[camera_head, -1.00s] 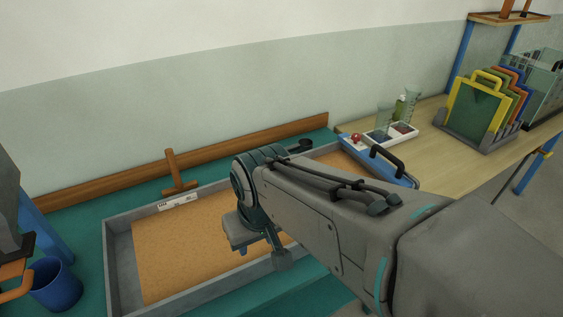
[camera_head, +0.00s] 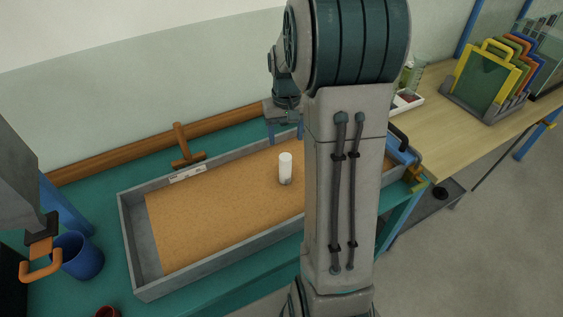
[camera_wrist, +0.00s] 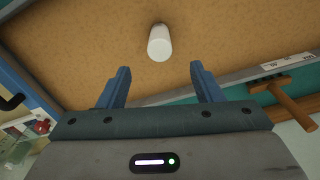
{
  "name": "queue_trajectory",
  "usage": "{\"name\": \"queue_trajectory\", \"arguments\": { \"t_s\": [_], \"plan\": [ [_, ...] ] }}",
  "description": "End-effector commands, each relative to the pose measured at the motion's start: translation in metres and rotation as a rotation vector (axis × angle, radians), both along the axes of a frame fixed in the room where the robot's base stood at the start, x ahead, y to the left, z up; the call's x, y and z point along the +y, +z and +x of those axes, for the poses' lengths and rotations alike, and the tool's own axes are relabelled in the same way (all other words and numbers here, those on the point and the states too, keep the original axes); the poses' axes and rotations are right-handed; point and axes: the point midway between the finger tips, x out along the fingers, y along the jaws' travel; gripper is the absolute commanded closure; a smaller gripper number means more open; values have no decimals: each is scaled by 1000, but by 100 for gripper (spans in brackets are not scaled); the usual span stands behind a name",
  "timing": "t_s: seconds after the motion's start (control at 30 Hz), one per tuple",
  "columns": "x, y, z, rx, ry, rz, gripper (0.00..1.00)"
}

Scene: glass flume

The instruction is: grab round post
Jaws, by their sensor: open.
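The round post is a short white cylinder (camera_head: 285,168) standing upright on the orange-brown sand of the grey-walled tray (camera_head: 128,232). In the wrist view the white post (camera_wrist: 160,43) shows beyond my fingertips, near the middle between them. My gripper (camera_wrist: 158,82) is open, its two blue fingers apart with nothing between them. In the head view my gripper (camera_head: 284,130) hangs over the back edge of the tray, behind the post and apart from it. My arm hides the tray's right part.
A wooden T-shaped tool (camera_head: 186,146) stands behind the tray near a white label (camera_head: 187,174). A blue cup (camera_head: 78,256) is at left. A blue case with a black handle (camera_head: 401,150) is at right. The sand left of the post is clear.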

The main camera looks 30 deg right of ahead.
Motion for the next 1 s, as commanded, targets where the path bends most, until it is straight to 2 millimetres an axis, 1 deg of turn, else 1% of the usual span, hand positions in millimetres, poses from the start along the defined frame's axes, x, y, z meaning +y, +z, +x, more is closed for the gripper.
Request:
{"name": "queue_trajectory", "arguments": {
  "t_s": [0.03,0.17,0.4,0.5,0.6,0.77,1.0],
  "plan": [
    [-3,-2,3,5,-3,2,40],
    [-5,-15,4,10,-5,3,40],
    [-4,-62,3,13,-5,5,40],
    [-5,-77,4,10,-5,4,40],
    [-5,-86,4,9,-5,3,40],
    [-4,-94,4,9,-5,3,40],
    [-2,-124,3,10,-4,4,40]
  ]
}}
